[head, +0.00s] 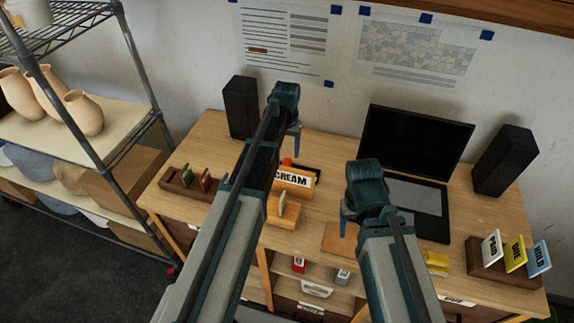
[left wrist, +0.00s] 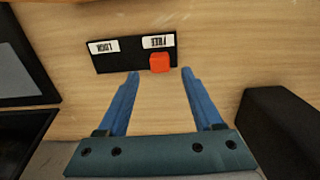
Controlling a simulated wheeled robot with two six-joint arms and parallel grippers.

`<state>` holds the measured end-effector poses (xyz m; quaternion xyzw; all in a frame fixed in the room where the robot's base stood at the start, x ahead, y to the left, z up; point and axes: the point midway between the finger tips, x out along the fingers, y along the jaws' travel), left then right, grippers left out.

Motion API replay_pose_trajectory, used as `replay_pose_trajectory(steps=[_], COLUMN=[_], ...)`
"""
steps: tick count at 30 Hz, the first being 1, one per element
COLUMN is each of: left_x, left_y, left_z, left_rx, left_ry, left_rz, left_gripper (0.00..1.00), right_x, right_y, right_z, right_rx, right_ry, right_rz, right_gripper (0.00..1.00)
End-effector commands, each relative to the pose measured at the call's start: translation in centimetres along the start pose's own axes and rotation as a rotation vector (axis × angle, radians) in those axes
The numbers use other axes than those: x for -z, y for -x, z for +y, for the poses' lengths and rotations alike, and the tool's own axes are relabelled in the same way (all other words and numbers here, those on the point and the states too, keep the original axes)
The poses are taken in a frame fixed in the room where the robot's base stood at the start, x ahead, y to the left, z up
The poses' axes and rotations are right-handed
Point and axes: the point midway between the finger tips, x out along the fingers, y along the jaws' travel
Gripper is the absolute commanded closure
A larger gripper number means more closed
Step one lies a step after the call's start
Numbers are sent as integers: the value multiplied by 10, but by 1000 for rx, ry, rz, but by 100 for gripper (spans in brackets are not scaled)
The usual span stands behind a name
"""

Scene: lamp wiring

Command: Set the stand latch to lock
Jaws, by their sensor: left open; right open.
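The stand latch is a black plate (left wrist: 122,56) on the wooden desk with a red block (left wrist: 159,63) as its slider. The block is at the plate's right end in the left wrist view, beside the upside-down FREE label (left wrist: 158,42). The upside-down LOCK label (left wrist: 103,47) is at the left end. In the head view, the red block (head: 286,161) shows behind the CREAM sign. My left gripper (head: 294,148) is open above the latch; in its wrist view the block appears between the fingertips (left wrist: 160,72), with nothing gripped. My right gripper (head: 345,224) is open and empty over the desk's front.
An orange stand with a CREAM sign (head: 293,180) is just in front of the latch. A laptop (head: 415,145) and black speakers (head: 240,107) stand at the back. Shelving (head: 92,150) is at the far left.

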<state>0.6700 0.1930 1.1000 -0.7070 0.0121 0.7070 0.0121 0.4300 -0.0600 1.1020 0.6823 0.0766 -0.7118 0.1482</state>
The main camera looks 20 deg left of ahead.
Motion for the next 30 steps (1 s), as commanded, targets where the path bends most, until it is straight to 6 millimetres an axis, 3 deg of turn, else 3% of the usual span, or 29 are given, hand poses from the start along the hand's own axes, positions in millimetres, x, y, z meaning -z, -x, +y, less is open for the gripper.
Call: replay_pose_trajectory(steps=[1, 7, 19, 30], left_x=[0, 0, 0, 0], left_y=[-16, -38, -41, -41], left_z=[0, 0, 0, 0], left_rx=[0, 0, 0, 0], left_ry=[0, 0, 0, 0], left_rz=[0, 0, 0, 0], left_gripper=[32, 32, 32, 97], right_x=[1, 2, 2, 2], right_y=[-15, -37, -41, -41], right_z=[-1, -3, -4, -4], right_rx=[0, -2, -2, -2], right_ry=[1, 7, 9, 9], right_rz=[0, 0, 0, 0], right_gripper=[32, 32, 32, 32])
